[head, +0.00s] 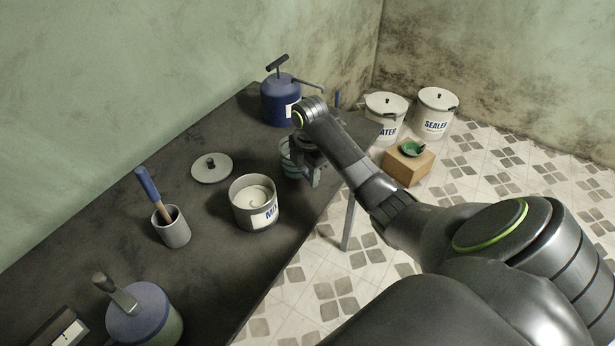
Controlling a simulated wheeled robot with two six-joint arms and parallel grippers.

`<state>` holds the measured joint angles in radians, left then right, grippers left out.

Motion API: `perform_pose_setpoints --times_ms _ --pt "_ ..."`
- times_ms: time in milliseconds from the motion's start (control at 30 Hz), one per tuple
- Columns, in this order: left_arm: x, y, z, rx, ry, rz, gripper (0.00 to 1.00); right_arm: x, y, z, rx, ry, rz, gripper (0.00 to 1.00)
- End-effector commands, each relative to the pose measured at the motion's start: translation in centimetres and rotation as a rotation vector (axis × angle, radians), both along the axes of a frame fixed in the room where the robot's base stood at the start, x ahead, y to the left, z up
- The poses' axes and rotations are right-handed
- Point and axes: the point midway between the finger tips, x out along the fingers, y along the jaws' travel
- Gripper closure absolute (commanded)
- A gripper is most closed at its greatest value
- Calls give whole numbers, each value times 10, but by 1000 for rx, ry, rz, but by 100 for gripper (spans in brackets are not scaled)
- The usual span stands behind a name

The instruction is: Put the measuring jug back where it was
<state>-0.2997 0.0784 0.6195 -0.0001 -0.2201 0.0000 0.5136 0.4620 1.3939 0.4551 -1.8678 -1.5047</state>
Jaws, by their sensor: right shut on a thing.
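The measuring jug (287,160) looks like a see-through, teal-tinted vessel with bands, at the right edge of the dark table, right of the white MIX pot. My right gripper (307,172) is at its right side and shut on it. The gripper and wrist hide much of the jug, and I cannot tell if its base touches the table. My left gripper is not in view.
On the dark table (110,225) stand a MIX pot (256,214), its lid (211,168), a grey cup with a blue-handled brush (171,228), a blue sprayer (280,100) and a blue-lidded can (145,315). WATER (385,117) and SEALER (435,112) buckets and a wooden box (408,168) bearing a green dish (411,148) stand on the floor.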

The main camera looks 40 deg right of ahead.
Motion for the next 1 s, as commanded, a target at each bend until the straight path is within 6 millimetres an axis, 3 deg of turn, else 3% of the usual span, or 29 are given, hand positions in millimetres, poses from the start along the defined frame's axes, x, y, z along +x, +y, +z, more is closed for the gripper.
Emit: perform_pose_setpoints --times_ms 200,567,600,733,1000 --pt "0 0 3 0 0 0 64 0 0 -21 0 0 0 95" --pt "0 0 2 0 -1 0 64 0 0 -25 0 0 0 95" --pt "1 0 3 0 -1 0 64 0 0 -25 0 1 0 52" --pt "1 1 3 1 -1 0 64 0 0 -25 0 1 0 34" --pt "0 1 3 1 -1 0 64 0 0 -25 0 0 0 34"
